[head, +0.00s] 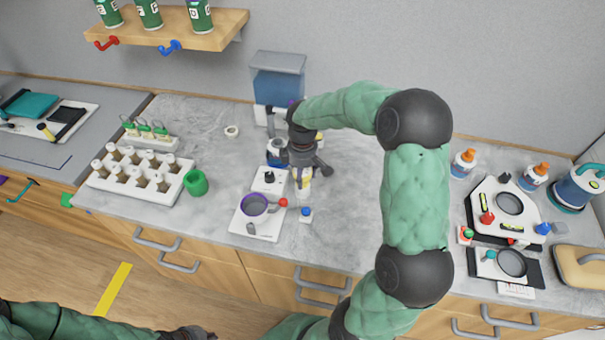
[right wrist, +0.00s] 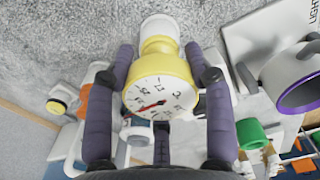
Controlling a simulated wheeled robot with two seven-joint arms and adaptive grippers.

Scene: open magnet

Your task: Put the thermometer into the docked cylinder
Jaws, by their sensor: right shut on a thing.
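The thermometer (right wrist: 163,92) has a white dial face with a red needle, a yellow collar and a white end. My right gripper (right wrist: 165,93) is shut on it, with dark fingers on both sides. In the head view the thermometer (head: 304,183) shows partly below the right gripper (head: 300,168). A grey cylinder (head: 254,208) with a purple rim stands on a white base (head: 268,232), to the left of and nearer than the gripper. The cylinder (right wrist: 292,82) is also at the right of the wrist view. My left gripper (head: 190,333) is low at the bottom edge; its fingers are unclear.
A green cup (head: 195,182) and a white rack (head: 120,181) of several vials stand to the left. A water-tank machine (head: 278,78) is behind my gripper. A small blue-topped item (head: 306,213) sits right of the cylinder. White instruments (head: 487,210) fill the right side.

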